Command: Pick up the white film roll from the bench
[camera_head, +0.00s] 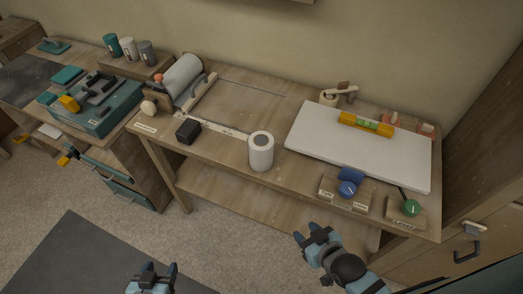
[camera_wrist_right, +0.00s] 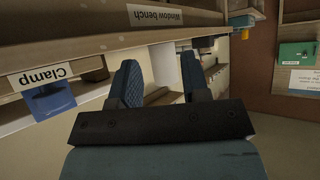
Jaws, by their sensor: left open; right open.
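The white film roll (camera_head: 261,152) stands upright near the front edge of the wooden bench (camera_head: 220,165), left of the white board in the head view. My right gripper (camera_head: 313,233) is open and empty, in front of the bench and below right of the roll in the picture. In the right wrist view its two fingers (camera_wrist_right: 160,80) are apart with nothing held between them. The roll cannot be made out in the wrist view. My left gripper (camera_head: 158,268) is open and empty at the bottom of the head view, over the floor, well apart from the bench.
A black block (camera_head: 188,131) sits left of the roll. A white board (camera_head: 358,146) with a yellow level (camera_head: 365,123) lies to the right. A lower shelf (camera_head: 250,200) runs below the bench top.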

